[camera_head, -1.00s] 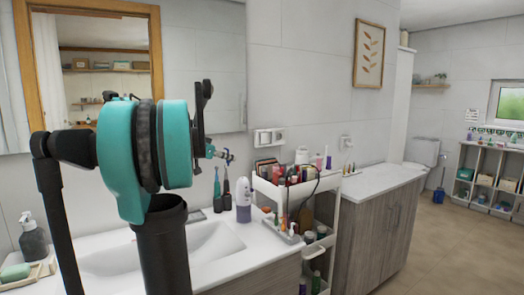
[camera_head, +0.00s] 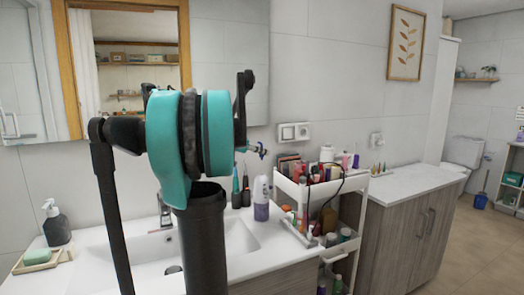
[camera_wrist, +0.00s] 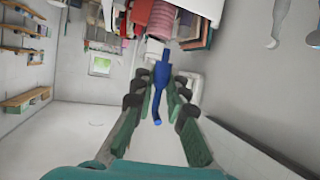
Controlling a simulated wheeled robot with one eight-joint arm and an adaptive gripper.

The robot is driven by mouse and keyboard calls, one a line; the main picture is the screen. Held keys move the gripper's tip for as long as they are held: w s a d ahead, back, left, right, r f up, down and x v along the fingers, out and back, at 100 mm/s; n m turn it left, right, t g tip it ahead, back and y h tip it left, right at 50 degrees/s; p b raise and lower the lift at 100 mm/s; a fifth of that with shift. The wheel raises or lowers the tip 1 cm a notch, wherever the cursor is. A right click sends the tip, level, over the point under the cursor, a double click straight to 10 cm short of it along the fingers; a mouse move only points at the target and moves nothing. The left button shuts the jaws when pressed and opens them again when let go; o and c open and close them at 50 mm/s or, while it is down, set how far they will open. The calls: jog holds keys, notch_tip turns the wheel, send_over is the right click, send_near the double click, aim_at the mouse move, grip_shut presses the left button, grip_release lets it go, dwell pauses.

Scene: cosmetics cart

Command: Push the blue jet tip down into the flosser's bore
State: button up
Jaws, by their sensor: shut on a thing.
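The blue jet tip (camera_wrist: 160,78) is held between the dark fingers of my gripper (camera_wrist: 160,100) in the wrist view.
Two slim dark and teal handles (camera_head: 241,187) stand left of the purple body. A white cart (camera_head: 340,190) crowded with cosmetics stands to the right. The sink (camera_head: 145,245), soap bottle (camera_head: 55,222) and soap dish (camera_head: 37,260) are left. The right counter (camera_head: 410,178) is mostly clear.

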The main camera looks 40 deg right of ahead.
jog(key=shift+f, duration=2.45)
jog(key=shift+f, duration=1.3)
jog(key=o, duration=0.8)
jog(key=v, duration=1.2)
jog(key=shift+w+a, duration=0.1)
jog(key=shift+a, duration=0.05)
